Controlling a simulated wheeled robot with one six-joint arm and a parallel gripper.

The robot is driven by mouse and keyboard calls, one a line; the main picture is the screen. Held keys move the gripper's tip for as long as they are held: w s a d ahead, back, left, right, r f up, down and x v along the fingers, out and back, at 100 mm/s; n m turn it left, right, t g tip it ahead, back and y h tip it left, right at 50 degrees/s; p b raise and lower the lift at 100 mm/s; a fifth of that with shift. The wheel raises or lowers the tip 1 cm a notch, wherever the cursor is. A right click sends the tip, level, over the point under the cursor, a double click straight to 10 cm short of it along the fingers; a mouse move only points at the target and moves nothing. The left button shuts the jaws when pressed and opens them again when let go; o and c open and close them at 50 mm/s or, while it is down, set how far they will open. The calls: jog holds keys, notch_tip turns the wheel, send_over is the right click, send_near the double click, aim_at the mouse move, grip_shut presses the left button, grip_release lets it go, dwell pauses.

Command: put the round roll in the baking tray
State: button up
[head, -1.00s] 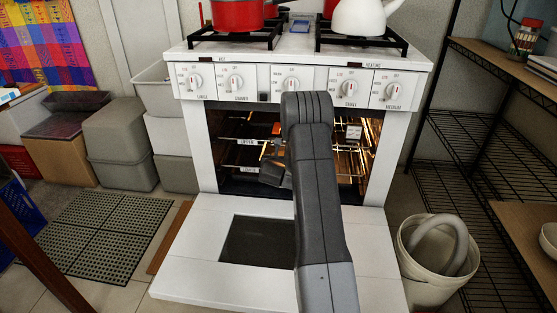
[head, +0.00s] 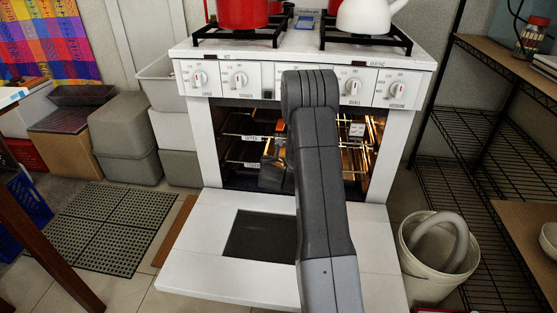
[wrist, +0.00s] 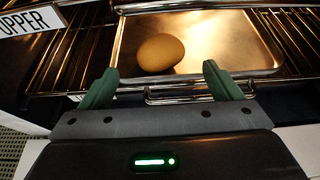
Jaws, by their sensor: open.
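The round roll (wrist: 161,53) is brown and smooth. In the wrist view it lies on the shiny metal baking tray (wrist: 225,45), near the tray's front edge and left of its middle. My gripper (wrist: 160,68) is open, with one green finger on each side just in front of the roll. The fingertips look apart from the roll. In the head view my gripper (head: 270,172) is at the oven opening, partly hidden behind my arm. The roll and tray cannot be made out clearly there.
The white oven (head: 200,140) has its door (head: 190,270) folded down in front. Wire racks (wrist: 285,30) lie around the tray, with a label reading UPPER (wrist: 30,22) at left. Pots stand on the stove top. A bin (head: 415,265) stands at the right.

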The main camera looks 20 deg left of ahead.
jog(key=shift+p+v, duration=0.3)
jog(key=shift+v, duration=2)
